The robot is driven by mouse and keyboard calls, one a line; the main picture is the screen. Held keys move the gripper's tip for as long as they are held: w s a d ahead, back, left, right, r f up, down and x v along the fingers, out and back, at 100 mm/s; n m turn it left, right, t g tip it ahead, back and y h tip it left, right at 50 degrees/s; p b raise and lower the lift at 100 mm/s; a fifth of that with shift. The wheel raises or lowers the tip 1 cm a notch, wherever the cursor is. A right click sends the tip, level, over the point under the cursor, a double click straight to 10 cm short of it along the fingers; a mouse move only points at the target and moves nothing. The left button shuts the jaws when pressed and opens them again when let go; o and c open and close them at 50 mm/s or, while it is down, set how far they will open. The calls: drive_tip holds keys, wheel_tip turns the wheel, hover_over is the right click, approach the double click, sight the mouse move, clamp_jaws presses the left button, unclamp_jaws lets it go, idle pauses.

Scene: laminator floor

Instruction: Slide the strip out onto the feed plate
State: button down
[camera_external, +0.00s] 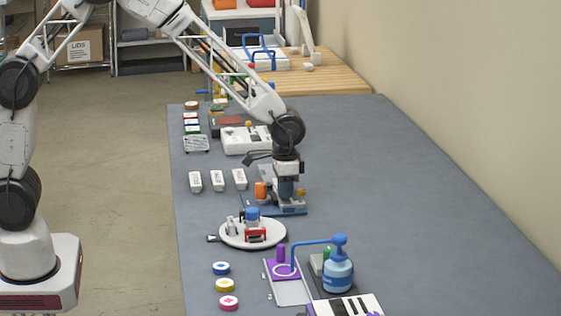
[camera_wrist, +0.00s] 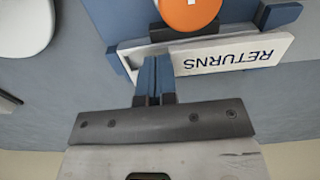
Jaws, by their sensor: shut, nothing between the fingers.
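A white strip (camera_wrist: 232,52) printed RETURNS, upside down in the wrist view, lies in a blue-edged holder (camera_wrist: 281,15). An orange round knob (camera_wrist: 188,12) with a white mark sits beside the strip. In the external view the orange part (camera_external: 261,190) and the blue base (camera_external: 290,211) show at my gripper (camera_external: 286,194), and the strip is hidden or too small to tell. In the wrist view my gripper's blue fingers (camera_wrist: 156,65) are together and empty, with their tips over the strip's left part. Whether they touch it is unclear. I cannot tell which part is the feed plate.
A round white turntable (camera_external: 226,238) with small parts stands in front of the base. A white device (camera_external: 245,140) stands behind. A blue pump bottle (camera_external: 338,276) and purple fixture stand nearer. The table's right side is clear.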

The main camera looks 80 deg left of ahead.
drive_tip(key=shift+a, duration=0.7)
drive_tip(key=shift+a, duration=0.6)
drive_tip(key=shift+a, duration=0.85)
drive_tip(key=shift+a, duration=0.4)
drive_tip(key=shift+a, duration=0.75)
drive_tip(key=shift+a, duration=0.35)
drive_tip(key=shift+a, duration=1)
drive_tip(key=shift+d, duration=0.5)
idle(0.5)
